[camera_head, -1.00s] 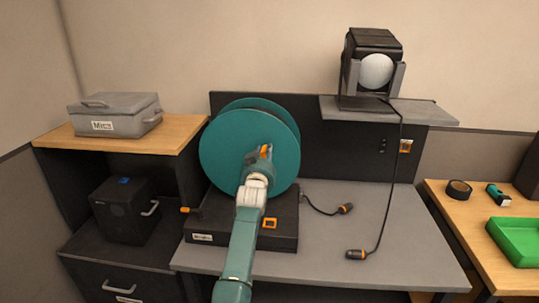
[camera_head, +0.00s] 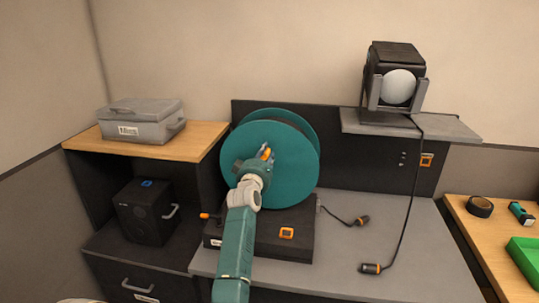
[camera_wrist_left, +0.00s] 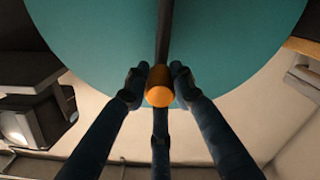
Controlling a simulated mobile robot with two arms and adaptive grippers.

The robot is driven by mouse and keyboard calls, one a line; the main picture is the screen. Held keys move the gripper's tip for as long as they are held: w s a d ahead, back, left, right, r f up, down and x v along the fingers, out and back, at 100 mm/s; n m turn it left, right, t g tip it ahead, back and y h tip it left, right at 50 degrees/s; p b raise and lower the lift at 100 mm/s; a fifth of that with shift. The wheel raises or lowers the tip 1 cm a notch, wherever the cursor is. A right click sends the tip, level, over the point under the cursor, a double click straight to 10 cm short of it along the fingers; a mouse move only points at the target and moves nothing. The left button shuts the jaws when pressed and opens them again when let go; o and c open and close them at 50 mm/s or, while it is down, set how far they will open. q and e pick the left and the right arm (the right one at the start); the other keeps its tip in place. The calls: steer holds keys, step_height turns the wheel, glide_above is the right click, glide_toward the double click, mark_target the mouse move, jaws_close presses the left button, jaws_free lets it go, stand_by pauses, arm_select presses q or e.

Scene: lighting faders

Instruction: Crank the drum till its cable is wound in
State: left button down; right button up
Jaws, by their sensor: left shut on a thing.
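The teal drum (camera_head: 296,165) stands upright on a black base (camera_head: 268,240) on the grey bench. My left gripper (camera_head: 262,158) is in front of the drum's face, near its upper middle. In the left wrist view the gripper (camera_wrist_left: 159,84) is shut on the orange crank handle (camera_wrist_left: 160,92), a finger on each side. A dark crank arm (camera_wrist_left: 164,30) runs across the drum's face. My right gripper is not in view.
A black lamp (camera_head: 396,80) sits on a raised shelf, its cable hanging to a connector (camera_head: 370,268) on the bench. A grey case (camera_head: 142,121) and a black box (camera_head: 146,212) stand at the left. A green tray (camera_head: 524,256) lies at the right.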

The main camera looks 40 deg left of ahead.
arm_select(q)
steer(key=shift+s+a, duration=0.1)
steer(key=shift+a, duration=0.1)
stand_by(0.4)
steer(key=c, duration=1.5)
jaws_free()
steer(key=shift+a, duration=0.1)
steer(key=shift+o, duration=0.2)
steer(key=shift+s, duration=0.15)
steer(key=shift+s+d, duration=0.2)
steer(key=shift+d, duration=0.1)
steer(key=v, duration=1.1)
steer(key=shift+s+f, duration=0.1)
steer(key=shift+s, duration=0.05)
